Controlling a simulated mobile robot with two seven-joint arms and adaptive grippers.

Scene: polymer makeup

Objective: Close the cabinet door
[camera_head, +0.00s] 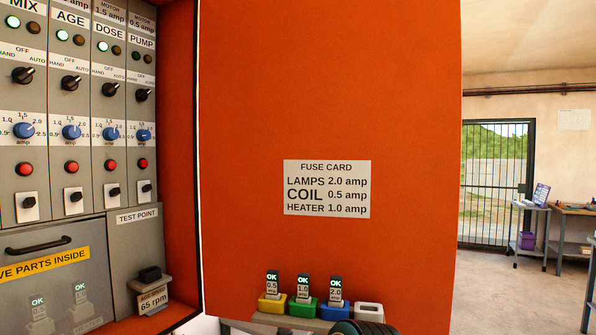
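The orange cabinet door (330,90) stands open and fills the middle of the head view. Its left edge meets the cabinet's orange side frame (180,120) along a thin bright gap. Its inner face carries a white fuse card (326,189). The open cabinet (80,150) is at the left, with its grey control panel of lamps, switches and blue knobs uncovered. Neither gripper's fingers can be seen. A dark, ribbed rounded part (366,328) shows at the bottom edge in front of the door; I cannot tell which part it is.
A small shelf low on the door holds fuses in yellow (272,304), green (303,307) and blue (335,309) holders, beside an empty-looking white holder (369,312). A tester block (150,279) juts from the panel. Open floor (510,295), workbenches (570,210) and a barred gate lie right.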

